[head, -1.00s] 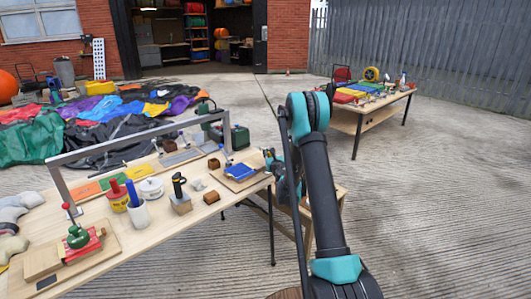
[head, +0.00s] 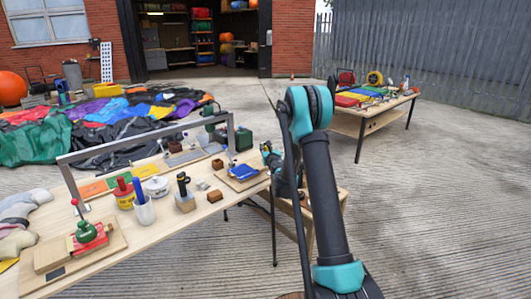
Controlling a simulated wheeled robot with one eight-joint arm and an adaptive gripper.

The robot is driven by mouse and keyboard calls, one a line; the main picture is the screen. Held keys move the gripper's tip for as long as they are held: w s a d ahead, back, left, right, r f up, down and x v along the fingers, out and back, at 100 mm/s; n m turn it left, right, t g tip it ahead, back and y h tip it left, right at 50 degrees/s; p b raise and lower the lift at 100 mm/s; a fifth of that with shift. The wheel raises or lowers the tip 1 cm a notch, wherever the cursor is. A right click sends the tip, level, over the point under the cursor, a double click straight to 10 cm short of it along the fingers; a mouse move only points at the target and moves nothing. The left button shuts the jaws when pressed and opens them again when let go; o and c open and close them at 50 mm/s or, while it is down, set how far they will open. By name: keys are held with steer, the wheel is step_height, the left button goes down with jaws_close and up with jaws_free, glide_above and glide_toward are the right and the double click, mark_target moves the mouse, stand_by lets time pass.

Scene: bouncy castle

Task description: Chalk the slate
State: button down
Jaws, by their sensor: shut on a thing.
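I cannot make out any chalk for certain. My arm rises at the right of the table and bends down behind its elbow. My gripper (head: 268,153) shows small and partly hidden at the table's right end, close to a board with a blue pad (head: 243,171). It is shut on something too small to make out.
A metal frame (head: 150,145) arches over the table. A yellow pot (head: 124,197), a white cup (head: 144,212), a black-handled tool (head: 183,186) and a green-knobbed press (head: 86,232) stand on it. Another table (head: 369,113) is back right. Concrete is clear at right.

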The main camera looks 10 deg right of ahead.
steer(key=shift+r, duration=1.5)
